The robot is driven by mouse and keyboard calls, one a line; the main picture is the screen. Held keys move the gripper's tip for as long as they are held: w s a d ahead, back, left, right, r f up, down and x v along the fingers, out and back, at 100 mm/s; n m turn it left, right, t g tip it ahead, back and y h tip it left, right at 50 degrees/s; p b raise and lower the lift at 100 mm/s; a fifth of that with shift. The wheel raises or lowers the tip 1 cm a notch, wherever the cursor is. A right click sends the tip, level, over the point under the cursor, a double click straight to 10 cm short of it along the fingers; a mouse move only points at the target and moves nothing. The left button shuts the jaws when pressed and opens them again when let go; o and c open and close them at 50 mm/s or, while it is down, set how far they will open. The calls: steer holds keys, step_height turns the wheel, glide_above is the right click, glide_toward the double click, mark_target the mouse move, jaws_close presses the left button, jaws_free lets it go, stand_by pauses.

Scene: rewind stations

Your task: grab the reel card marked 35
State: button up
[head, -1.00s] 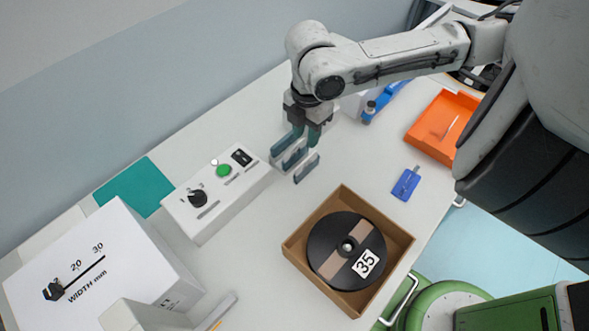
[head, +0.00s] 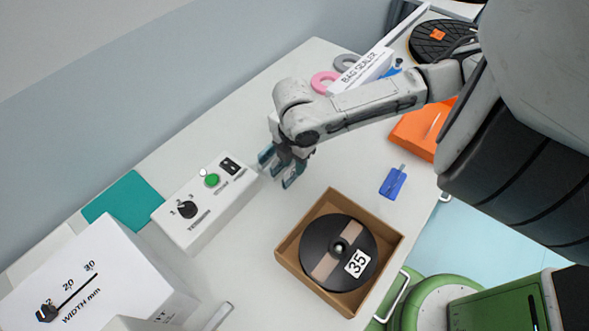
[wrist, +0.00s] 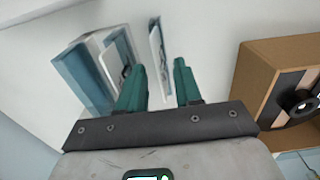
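Several upright blue-and-white cards (head: 266,156) stand on the white table beside the control box; no number on them is readable. My gripper (head: 287,160) is low over them and partly hides them. In the wrist view my gripper (wrist: 160,78) is open, its two teal fingers apart with nothing held. One thin card (wrist: 157,52) stands edge-on ahead of the gap between the fingers. Thicker blue cards (wrist: 82,78) stand left of the left finger. The only readable 35 is the white label (head: 357,262) on a black reel (head: 316,233).
The reel lies in a cardboard box (head: 287,252), right of the fingers in the wrist view. A control box (head: 190,222), blue tag (head: 393,182), orange tray (head: 410,137) and width box (head: 120,262) stand around. Table between cards and blue tag is clear.

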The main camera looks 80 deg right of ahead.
jaws_close()
steer(key=shift+r, duration=0.1)
stand_by(0.4)
